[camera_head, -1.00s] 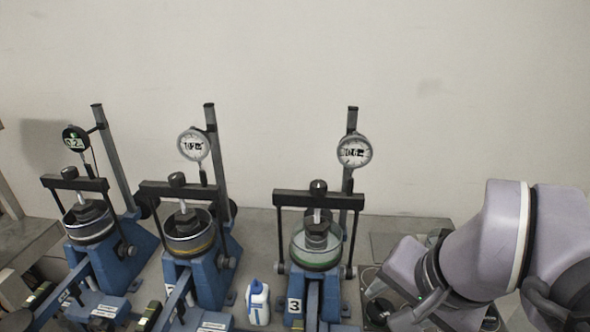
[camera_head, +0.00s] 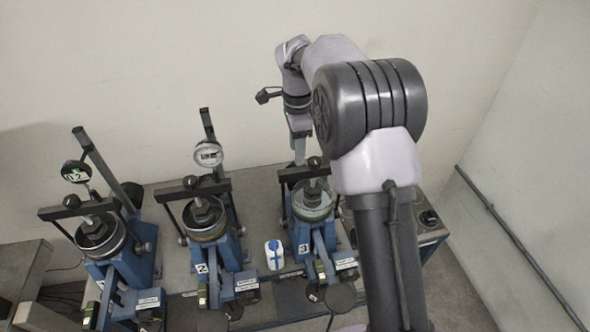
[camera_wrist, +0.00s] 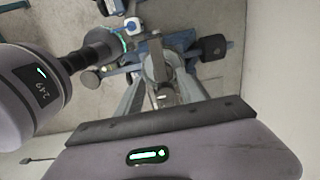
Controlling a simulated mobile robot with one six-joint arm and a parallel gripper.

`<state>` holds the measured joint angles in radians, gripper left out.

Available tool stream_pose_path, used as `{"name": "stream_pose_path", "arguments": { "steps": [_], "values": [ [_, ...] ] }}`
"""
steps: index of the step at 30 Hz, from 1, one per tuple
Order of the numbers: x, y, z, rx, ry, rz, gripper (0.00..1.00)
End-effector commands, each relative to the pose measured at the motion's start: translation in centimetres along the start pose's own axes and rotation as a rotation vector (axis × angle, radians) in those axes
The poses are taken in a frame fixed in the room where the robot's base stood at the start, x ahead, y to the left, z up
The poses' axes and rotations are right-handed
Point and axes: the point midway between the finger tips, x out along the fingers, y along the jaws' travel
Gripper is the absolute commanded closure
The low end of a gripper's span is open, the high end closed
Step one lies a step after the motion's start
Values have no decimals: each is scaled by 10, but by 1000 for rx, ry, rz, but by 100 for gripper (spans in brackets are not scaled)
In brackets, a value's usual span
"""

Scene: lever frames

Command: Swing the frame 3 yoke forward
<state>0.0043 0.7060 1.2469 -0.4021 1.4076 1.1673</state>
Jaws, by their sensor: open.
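Frame 3 (camera_head: 303,247) is a blue lever stand with a round glass cell (camera_head: 312,205) on top, in the head view. Its dark yoke (camera_head: 292,174) stands upright over the cell, with a crossbar and black knob. My gripper (camera_head: 299,152) points down just behind and above the crossbar; whether it touches is unclear. In the wrist view my open gripper (camera_wrist: 162,72) shows two grey fingers spread apart, with blue and metal frame parts seen beyond and between them. My arm and gripper hide frame 3's dial gauge and part of its yoke's right side.
Frame 2 (camera_head: 200,268) and another similar blue frame (camera_head: 122,265) stand to the left, each with its yoke upright. A blue and white bottle (camera_head: 274,254) stands between frames 2 and 3. The wall (camera_head: 120,60) is close behind.

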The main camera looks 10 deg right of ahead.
Motion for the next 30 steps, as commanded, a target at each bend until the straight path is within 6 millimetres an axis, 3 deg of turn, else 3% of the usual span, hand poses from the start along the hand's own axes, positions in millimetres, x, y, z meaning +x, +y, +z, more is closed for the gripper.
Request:
{"name": "stream_pose_path", "arguments": {
  "steps": [3,9,14,21,22,28,30],
  "values": [
    [32,1,0,-1,0,4,55],
    [70,0,0,-1,-1,1,55],
    [82,0,0,-2,-1,0,55],
    [83,0,0,-2,-1,-1,55],
    [83,0,0,-2,-1,-1,57],
    [83,0,0,-2,-1,-1,96],
    [83,0,0,-2,-1,-1,100]
  ]
}}
